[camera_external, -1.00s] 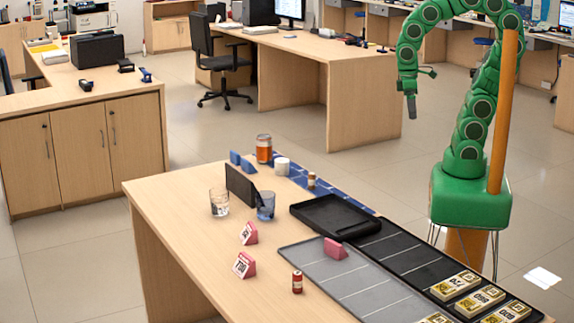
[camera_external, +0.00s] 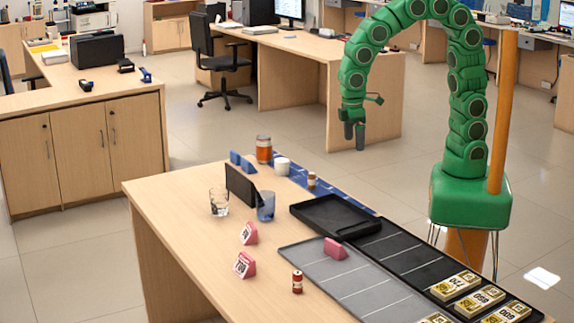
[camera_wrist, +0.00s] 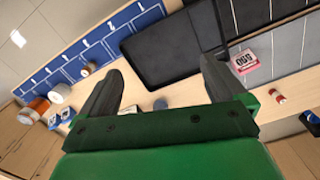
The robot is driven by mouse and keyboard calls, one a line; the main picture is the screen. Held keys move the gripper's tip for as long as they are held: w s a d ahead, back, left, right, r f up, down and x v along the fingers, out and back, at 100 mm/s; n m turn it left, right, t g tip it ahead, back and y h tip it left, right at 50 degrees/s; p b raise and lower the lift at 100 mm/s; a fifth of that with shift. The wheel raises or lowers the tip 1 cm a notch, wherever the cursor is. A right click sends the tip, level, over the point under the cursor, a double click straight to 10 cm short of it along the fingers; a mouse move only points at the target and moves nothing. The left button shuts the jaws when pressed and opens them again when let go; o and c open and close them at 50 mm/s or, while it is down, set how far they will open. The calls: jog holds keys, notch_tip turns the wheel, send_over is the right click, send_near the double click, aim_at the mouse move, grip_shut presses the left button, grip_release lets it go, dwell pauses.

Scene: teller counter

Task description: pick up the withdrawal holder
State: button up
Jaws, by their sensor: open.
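No holder can be read as the withdrawal one. Pink card holders stand on the counter: one (camera_external: 249,233) and another (camera_external: 244,265) at the front, and one (camera_external: 335,248) on the grey mat. A pink holder with a numbered card shows in the wrist view (camera_wrist: 244,64). Two small blue holders (camera_external: 235,157) (camera_external: 248,165) stand near the back edge; they show at the left in the wrist view (camera_wrist: 54,121). My gripper (camera_external: 354,138) is open and empty, above and behind the counter's far side. Its spread fingers (camera_wrist: 162,68) frame the black tray and tabletop.
A black tray (camera_external: 312,221) and a dark upright panel (camera_external: 240,186) stand mid-counter. Two glasses (camera_external: 219,203) (camera_external: 266,205), an orange jar (camera_external: 264,149), a white cup (camera_external: 282,166) and a small red bottle (camera_external: 297,282) are nearby. The counter's left front is clear.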

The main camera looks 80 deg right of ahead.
jog(key=w+a+f+n, duration=0.1)
jog(key=w+a+f, duration=0.1)
jog(key=a+f, duration=0.35)
jog(key=w+a+f+n, duration=0.1)
jog(key=a+f+n, duration=0.1)
jog(key=a, duration=0.7)
jog(key=n, duration=0.2)
send_over(335, 244)
jog(key=d, duration=0.1)
jog(key=shift+t, duration=0.4)
jog(key=f, duration=0.8)
jog(key=shift+w+d+f, duration=0.15)
jog(key=shift+d+f, duration=0.05)
jog(key=shift+f, duration=1.5)
jog(key=shift+d+f, duration=0.15)
jog(key=shift+f, duration=1.15)
jog(key=shift+d+f, duration=0.15)
jog(key=shift+f, duration=1.15)
jog(key=shift+c, duration=0.5)
jog(key=c, duration=1)
